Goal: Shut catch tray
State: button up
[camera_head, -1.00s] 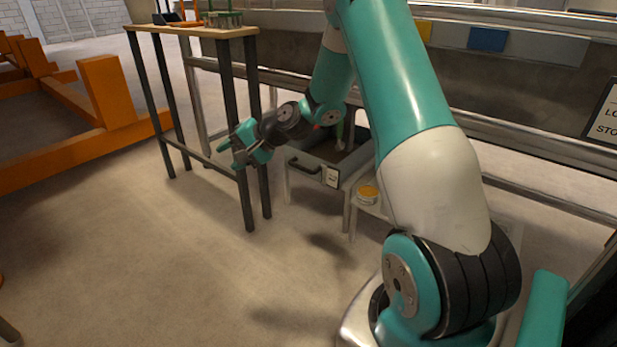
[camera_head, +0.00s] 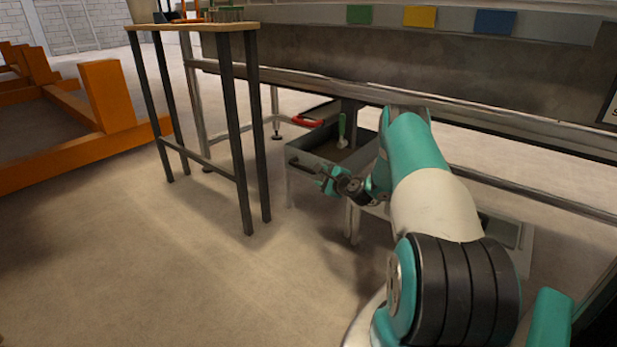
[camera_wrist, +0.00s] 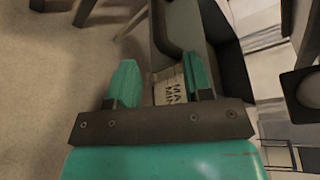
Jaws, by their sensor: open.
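The catch tray (camera_head: 300,177) is a grey drawer-like box under the sandbed, standing pulled out toward the front. It has a dark handle (camera_head: 301,165) on its front face. A green-handled tool (camera_head: 342,131) rests inside it. My gripper (camera_head: 326,181) is at the right part of the tray's front. In the wrist view my gripper (camera_wrist: 160,88) has its two green fingers apart with nothing clearly held between them. The tray's front label (camera_wrist: 168,88), with dark lettering, shows between and beyond the fingers. I cannot tell whether the fingers touch the tray.
A tall table (camera_head: 192,27) with dark legs stands left of the tray. The sandbed's metal frame (camera_head: 420,95) runs above and behind it. A red curved handle (camera_head: 307,122) shows behind the tray. The floor in front is clear; orange beams (camera_head: 107,95) lie far left.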

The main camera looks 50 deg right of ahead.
aim_at(311, 171)
jog(key=b+x, duration=0.1)
jog(key=x, duration=0.1)
jog(key=b+x, duration=0.1)
jog(key=x, duration=0.2)
jog(key=b+x, duration=0.2)
jog(key=x, duration=0.1)
jog(key=shift+w+f, duration=0.2)
jog(key=shift+f, duration=0.15)
jog(key=shift+w+d+r+b, duration=0.1)
jog(key=shift+w+b, duration=0.2)
jog(key=shift+w, duration=0.35)
